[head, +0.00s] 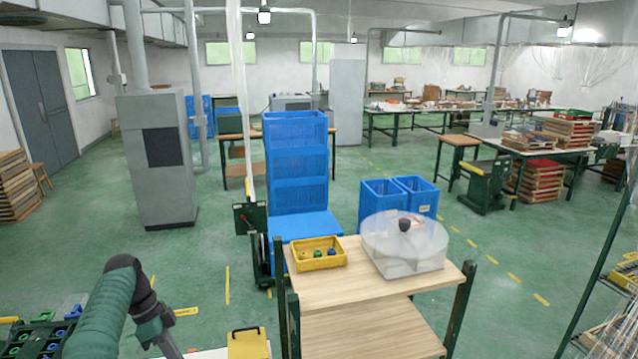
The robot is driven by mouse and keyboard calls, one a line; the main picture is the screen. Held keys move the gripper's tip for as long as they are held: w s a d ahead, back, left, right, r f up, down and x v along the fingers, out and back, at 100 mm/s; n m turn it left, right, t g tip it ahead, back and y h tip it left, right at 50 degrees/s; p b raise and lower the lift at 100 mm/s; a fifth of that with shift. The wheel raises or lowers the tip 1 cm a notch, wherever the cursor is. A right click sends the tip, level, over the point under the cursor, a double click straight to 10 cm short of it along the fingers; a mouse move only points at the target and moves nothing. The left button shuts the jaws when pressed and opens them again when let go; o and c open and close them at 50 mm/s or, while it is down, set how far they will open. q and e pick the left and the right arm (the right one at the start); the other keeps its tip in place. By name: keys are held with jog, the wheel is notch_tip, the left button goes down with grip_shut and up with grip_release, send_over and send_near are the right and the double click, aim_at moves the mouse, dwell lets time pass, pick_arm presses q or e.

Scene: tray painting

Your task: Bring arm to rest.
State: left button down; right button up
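One of my arms, with green and dark grey links, comes in at the bottom left and bends down out of the picture at the bottom edge. A wooden-topped table (330,288) stands in front of me. On it is a yellow tray (319,262) with a few small coloured pieces, beside a clear round container (432,250) with a dark knob.
Stacked blue crates (297,160) stand behind the table, and two blue bins (382,205) stand to their right. A yellow box (248,344) shows at the bottom edge. A grey cabinet (158,170) stands at the left. A shelf rack is at the right edge. Green floor (215,250) lies open at left.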

pick_arm(q)
jog(key=s+d+f+n+t+y+b, duration=0.1)
jog(key=s+d+f+n+b, duration=0.2)
jog(key=d, duration=0.2)
jog(key=s+d+f+n+y+b, duration=0.1)
jog(key=s+d+f+n+b, duration=0.15)
jog(key=d+n, duration=0.2)
jog(key=s+d+f+n+t+b, duration=0.1)
jog(key=s+d+f+n+b, duration=0.1)
jog(key=s+f, duration=0.3)
jog(key=s+d+f+n+t+y+b, duration=0.1)
jog(key=s+f+n, duration=0.3)
jog(key=s, duration=1)
jog(key=shift+d+f+t+y+b, duration=0.3)
jog(key=shift+d+f+b, duration=0.3)
jog(key=shift+d, duration=0.1)
pick_arm(e)
jog(key=s+x, duration=0.1)
jog(key=x, duration=0.9)
jog(key=shift+f, duration=0.25)
pick_arm(q)
jog(key=shift+s+r, duration=0.15)
pick_arm(e)
jog(key=shift+s, duration=0.25)
jog(key=shift+w, duration=0.1)
